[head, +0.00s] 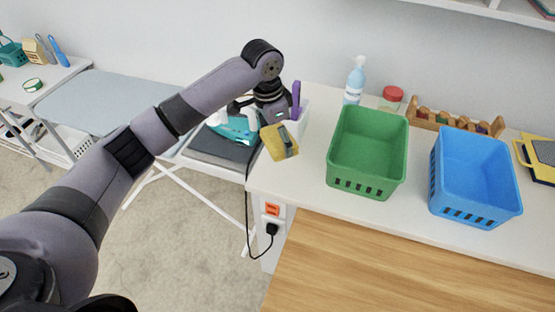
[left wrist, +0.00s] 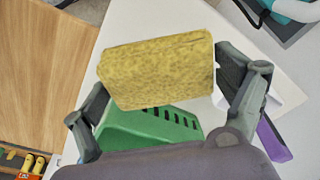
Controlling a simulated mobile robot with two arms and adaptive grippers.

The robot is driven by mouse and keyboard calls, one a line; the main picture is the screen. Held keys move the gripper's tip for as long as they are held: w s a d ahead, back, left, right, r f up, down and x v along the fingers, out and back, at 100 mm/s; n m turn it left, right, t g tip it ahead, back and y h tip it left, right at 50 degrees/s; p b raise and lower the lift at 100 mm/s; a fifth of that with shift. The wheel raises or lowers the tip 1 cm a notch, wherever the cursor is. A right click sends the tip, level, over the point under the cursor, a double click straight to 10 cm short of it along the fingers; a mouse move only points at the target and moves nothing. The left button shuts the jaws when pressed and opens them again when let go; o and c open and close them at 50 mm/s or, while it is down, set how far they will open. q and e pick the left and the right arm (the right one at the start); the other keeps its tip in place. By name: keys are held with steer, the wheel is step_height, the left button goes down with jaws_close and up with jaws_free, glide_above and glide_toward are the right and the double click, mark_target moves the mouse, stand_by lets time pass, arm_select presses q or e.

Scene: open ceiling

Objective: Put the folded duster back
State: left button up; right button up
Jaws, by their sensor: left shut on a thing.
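The folded duster (head: 274,145) is a yellow, mottled block. My left gripper (head: 281,140) is shut on it and holds it above the left end of the white counter (head: 309,158). In the left wrist view the duster (left wrist: 157,70) sits between the two fingers of the left gripper (left wrist: 160,95) and hides part of the green basket. A white holder (head: 302,119) with a purple item (head: 296,93) stands just behind the gripper, partly hidden by it. My right gripper is not in view.
A green basket (head: 342,182) and a blue basket (head: 462,206) stand on the counter. Behind them are a spray bottle (head: 355,82), a red-lidded jar (head: 391,97) and a wooden rack (head: 453,121). A teal iron (head: 232,130) rests on the ironing board at left.

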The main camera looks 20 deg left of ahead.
arm_select(q)
glide_above(279, 170)
steer(key=f, duration=0.5)
steer(key=shift+s+a+f+p, duration=0.1)
steer(key=shift+s+a+p, duration=0.1)
steer(key=shift+p, duration=0.15)
steer(key=shift+f, duration=0.65)
steer(key=shift+f+p, duration=0.35)
steer(key=shift+f, duration=1.55)
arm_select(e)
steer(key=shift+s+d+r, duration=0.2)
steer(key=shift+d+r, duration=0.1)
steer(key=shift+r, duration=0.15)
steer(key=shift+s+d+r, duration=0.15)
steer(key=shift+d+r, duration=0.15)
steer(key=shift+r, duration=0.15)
arm_select(q)
steer(key=shift+f, duration=0.15)
steer(key=o, duration=0.8)
steer(key=shift+o, duration=0.2)
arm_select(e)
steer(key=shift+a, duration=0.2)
